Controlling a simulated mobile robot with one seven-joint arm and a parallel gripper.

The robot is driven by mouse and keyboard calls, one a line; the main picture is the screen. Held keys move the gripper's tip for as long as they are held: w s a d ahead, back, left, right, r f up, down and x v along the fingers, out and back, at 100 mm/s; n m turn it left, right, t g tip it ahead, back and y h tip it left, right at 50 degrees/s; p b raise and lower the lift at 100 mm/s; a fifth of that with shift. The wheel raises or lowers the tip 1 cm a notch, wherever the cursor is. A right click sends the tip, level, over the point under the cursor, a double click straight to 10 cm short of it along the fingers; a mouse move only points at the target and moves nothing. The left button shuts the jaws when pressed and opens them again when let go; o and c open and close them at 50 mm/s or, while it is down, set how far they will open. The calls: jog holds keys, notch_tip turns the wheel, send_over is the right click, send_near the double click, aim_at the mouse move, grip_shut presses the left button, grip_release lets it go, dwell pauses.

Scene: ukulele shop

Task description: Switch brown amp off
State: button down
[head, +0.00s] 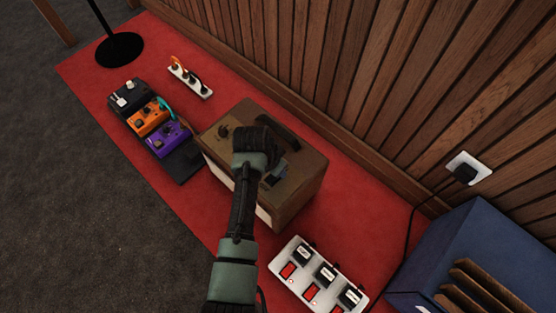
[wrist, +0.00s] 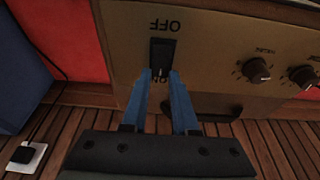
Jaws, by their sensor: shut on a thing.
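The brown amp (head: 305,190) stands on the red carpet near the wooden wall, with a dark handle (head: 280,130) on top. My arm reaches over it, and my gripper (head: 277,176) is at its top panel. In the wrist view the panel appears upside down, with a black power switch (wrist: 163,55) between the OFF label (wrist: 164,25) and the ON label (wrist: 160,80). The blue fingers of my gripper (wrist: 161,76) are shut on the switch at its ON end and partly cover that label. Which side of the switch is pressed is unclear.
Knobs (wrist: 257,70) sit beside the switch. A pedalboard (head: 155,130) and a white power strip (head: 190,78) lie left of the amp. A strip with red switches (head: 312,280) lies in front right. A blue box (head: 465,245) stands at right, below a wall outlet (head: 468,172).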

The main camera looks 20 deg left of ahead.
jog(key=shift+d, duration=0.1)
jog(key=c, duration=0.7)
grip_release()
jog(key=shift+r, duration=0.15)
jog(key=p+v, duration=0.8)
jog(key=v, duration=0.4)
jog(key=shift+s+r+p, duration=0.2)
jog(key=shift+r+p, duration=0.1)
